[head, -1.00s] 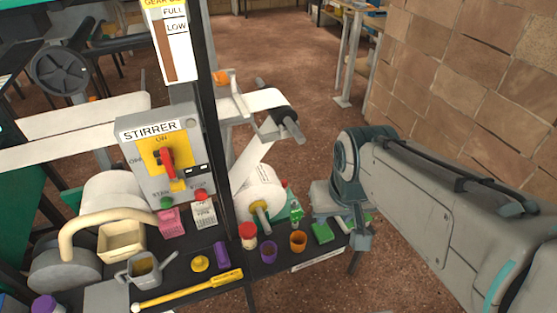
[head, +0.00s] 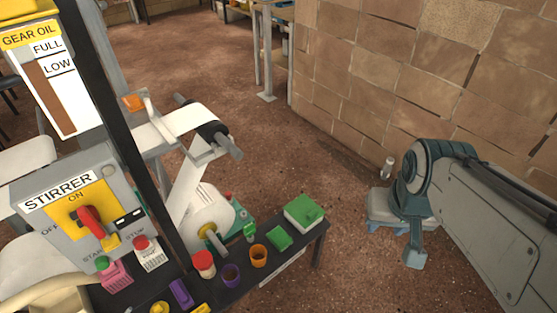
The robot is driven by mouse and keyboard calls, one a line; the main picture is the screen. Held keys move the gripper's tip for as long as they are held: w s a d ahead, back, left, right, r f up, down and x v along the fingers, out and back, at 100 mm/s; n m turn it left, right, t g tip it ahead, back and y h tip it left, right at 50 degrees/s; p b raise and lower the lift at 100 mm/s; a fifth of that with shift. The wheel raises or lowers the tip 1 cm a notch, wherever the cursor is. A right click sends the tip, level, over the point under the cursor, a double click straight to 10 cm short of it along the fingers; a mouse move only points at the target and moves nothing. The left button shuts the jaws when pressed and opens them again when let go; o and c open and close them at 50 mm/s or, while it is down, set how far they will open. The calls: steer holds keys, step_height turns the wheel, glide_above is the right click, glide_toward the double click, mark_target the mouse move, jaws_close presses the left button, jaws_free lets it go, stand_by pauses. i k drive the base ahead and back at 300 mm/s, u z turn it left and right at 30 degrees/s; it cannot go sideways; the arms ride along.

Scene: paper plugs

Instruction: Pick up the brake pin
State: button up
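I cannot tell for certain which part is the brake pin. A grey rod with a yellow collar (head: 212,236) sticks out of the end of the white paper roll (head: 200,210) at lower middle. A grey roller end (head: 228,146) with a dark hub stands above it, with the paper web passing over. My gripper (head: 393,242) is at the right, over bare floor and apart from the bench. Its teal fingers stand apart with nothing seen between them. A small silver cylinder (head: 388,168) shows just behind the gripper; I cannot tell what it belongs to.
A black shelf (head: 275,272) holds an orange cup (head: 259,256), purple cup (head: 231,274), red-capped jar (head: 204,264) and green boxes (head: 304,212). A stirrer control box (head: 80,210) and dark post (head: 130,150) stand left. A stone wall (head: 430,80) is behind my arm.

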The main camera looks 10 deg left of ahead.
mark_target(228, 196)
steer(key=z, duration=0.65)
steer(key=i, duration=2.95)
steer(key=u, duration=2.55)
steer(key=i, duration=4.35)
